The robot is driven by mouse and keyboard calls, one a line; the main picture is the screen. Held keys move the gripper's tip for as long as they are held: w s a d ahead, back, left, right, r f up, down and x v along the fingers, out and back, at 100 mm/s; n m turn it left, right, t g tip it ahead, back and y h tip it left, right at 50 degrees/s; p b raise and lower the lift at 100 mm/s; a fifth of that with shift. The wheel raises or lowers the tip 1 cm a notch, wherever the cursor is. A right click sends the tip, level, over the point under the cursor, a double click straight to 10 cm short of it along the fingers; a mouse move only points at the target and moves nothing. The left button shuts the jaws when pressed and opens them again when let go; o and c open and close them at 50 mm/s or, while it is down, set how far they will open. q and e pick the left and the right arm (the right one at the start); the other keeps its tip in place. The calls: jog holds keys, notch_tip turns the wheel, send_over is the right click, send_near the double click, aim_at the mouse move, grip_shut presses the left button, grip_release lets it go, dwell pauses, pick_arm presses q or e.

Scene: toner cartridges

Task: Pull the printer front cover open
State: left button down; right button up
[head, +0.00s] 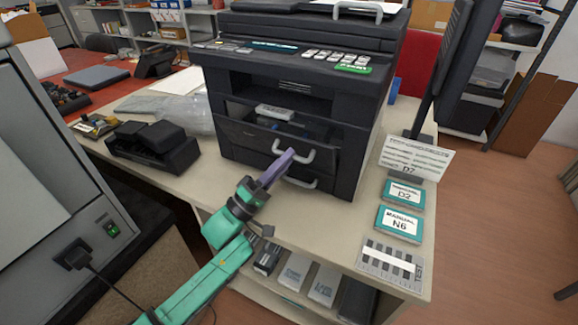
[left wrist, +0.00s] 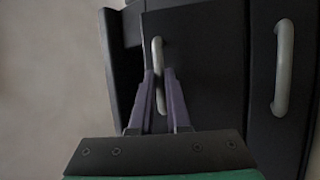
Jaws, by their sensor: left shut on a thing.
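The printer (head: 345,100) is a large black machine on the table. Its black front cover (head: 248,136) carries a pale bar handle (head: 308,156); the cover's top edge appears tilted a little out from the body, with a gap behind it. My left gripper (head: 290,154) reaches in from the front left and is shut on this handle. In the left wrist view its purple fingers (left wrist: 160,80) stand on both sides of the pale handle (left wrist: 158,50), and the cover (left wrist: 205,60) fills the middle. My right gripper is not in view.
A second pale handle (head: 300,183) sits lower on the printer front. A black device (head: 152,147) stands on the table at left. Teal manual boxes (head: 399,224) and a sign card (head: 415,157) lie at right. A shelf below holds several boxes (head: 295,270).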

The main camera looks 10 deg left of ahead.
pick_arm(q)
jog(key=f+b, duration=0.1)
jog(key=s+f+m+h+b, duration=0.1)
jog(key=b, duration=0.1)
jog(key=shift+a+m+h, duration=0.15)
jog(key=shift+m+h, duration=0.15)
jog(key=shift+s+r+m+h+b, duration=0.1)
jog(key=shift+s+m+h+b, duration=0.15)
jog(key=shift+h+b, duration=0.35)
jog(key=c, duration=0.9)
grip_release()
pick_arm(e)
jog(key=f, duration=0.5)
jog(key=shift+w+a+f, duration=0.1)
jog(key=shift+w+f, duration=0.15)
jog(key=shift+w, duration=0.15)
pick_arm(q)
jog(key=shift+a, duration=0.1)
